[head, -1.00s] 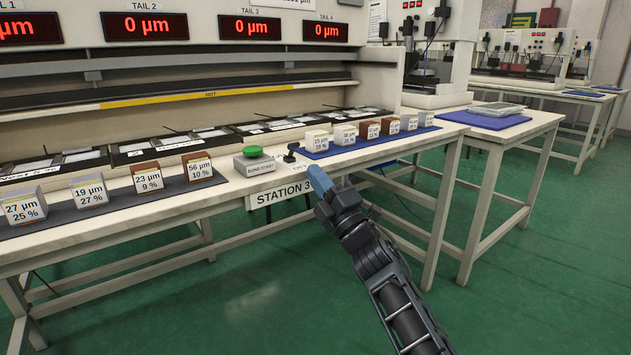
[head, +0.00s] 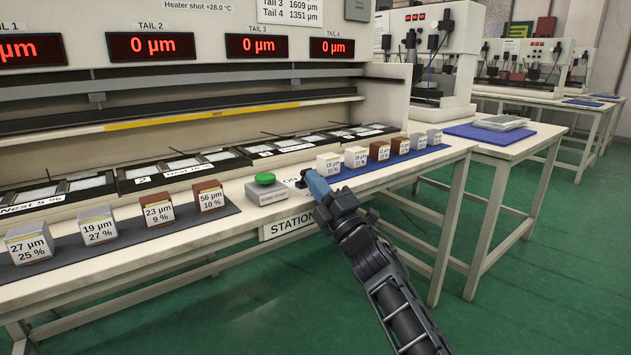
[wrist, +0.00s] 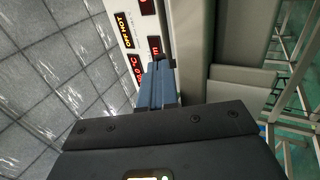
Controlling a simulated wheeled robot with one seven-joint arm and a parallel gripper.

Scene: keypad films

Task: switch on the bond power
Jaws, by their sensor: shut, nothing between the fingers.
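The bond power switch, a small black lever (head: 300,184), stands on the bench's front edge, right of the green bond start button (head: 264,178). An "ON" type label shows partly at its left. My gripper (head: 316,184), with blue fingers, is shut and empty. In the head view its fingertips are right beside the lever and hide part of it and the label beyond. I cannot tell whether they touch. In the wrist view the blue fingers (wrist: 157,86) are together, and the switch is not visible.
Labelled blocks stand on dark mats left (head: 120,237) and on a blue mat (head: 380,162) right of my gripper. The station's red displays (head: 150,46) read 0 µm. A second bench (head: 540,130) stands at right. Green floor lies open in front.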

